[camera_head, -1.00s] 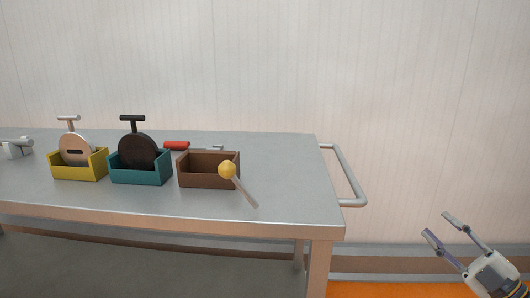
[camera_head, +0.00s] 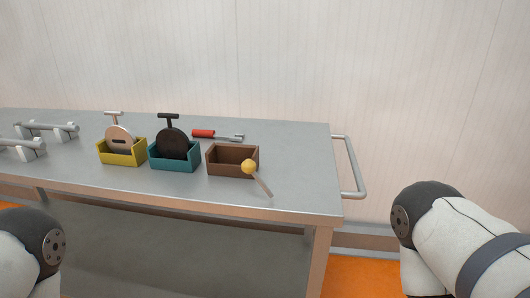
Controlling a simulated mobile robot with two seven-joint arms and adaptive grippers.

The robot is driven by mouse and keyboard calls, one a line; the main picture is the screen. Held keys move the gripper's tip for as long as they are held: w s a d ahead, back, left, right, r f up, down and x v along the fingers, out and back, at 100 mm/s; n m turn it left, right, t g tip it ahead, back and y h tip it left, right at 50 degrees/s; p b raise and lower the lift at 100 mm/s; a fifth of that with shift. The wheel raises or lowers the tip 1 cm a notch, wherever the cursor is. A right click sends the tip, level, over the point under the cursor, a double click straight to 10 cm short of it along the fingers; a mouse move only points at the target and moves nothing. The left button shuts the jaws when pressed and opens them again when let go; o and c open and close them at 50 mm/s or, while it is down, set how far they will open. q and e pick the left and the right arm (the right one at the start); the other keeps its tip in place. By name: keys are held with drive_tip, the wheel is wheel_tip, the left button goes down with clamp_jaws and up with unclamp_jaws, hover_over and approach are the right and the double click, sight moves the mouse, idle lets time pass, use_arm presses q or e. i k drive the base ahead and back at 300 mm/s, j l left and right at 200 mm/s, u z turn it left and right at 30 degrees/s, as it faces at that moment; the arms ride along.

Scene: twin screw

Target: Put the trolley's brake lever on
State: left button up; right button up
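The trolley (camera_head: 290,190) is a grey metal table with a push handle (camera_head: 353,170) at its right end. A lever with a yellow ball knob (camera_head: 249,166) and a thin metal rod (camera_head: 264,186) shows near the trolley's front right. The rod slants from the knob down and right towards the front edge; its lower mount cannot be made out. The knob overlaps the brown box in the picture. Only parts of my arms show, at the lower left and the right. Both grippers are out of the picture, and no arm touches the lever.
A yellow box (camera_head: 122,157), a teal box (camera_head: 174,163) and a brown box (camera_head: 221,165) stand on the top. The first two hold round discs with T-handles. A red-handled tool (camera_head: 204,133) lies behind them. Metal bars (camera_head: 48,128) are at the left. Orange floor shows below.

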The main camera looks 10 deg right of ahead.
sight(248, 167)
drive_tip(key=l, duration=0.7)
drive_tip(key=k+l, duration=0.15)
drive_tip(key=l, duration=0.6)
